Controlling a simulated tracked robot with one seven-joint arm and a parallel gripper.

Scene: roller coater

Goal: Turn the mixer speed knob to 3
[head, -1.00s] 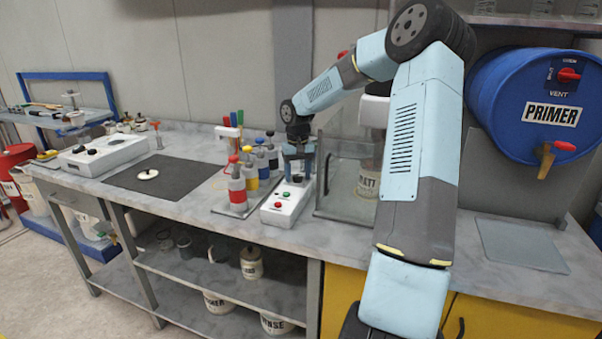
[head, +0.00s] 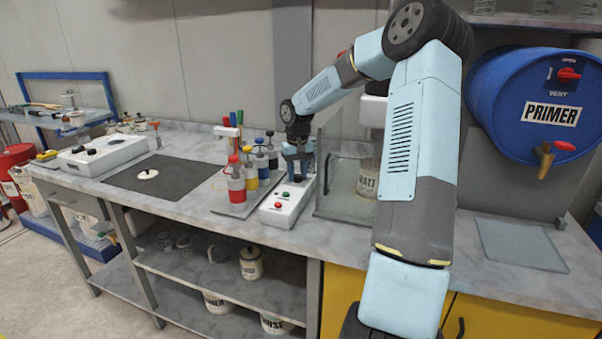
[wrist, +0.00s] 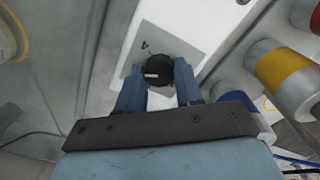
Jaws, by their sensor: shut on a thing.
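The mixer control box (head: 290,202) is a white box on the bench, with a green and a red button on its near part. In the wrist view its white top (wrist: 195,18) carries a grey dial plate (wrist: 140,52). The black speed knob (wrist: 158,69) sits on this plate, with a small light mark on it. One numeral, seemingly a 4, shows beside the knob; other numerals are hidden or unclear. My gripper (wrist: 160,82) points down with its blue fingers on both sides of the knob, shut on it. In the head view my gripper (head: 298,170) hides the knob.
Bottles with red, yellow and blue bands (head: 237,187) stand close to the left of the box. A glass guard (head: 340,185) stands close on its right, around the mixer. A blue primer drum (head: 535,100) hangs at the right. The bench front right is mostly clear.

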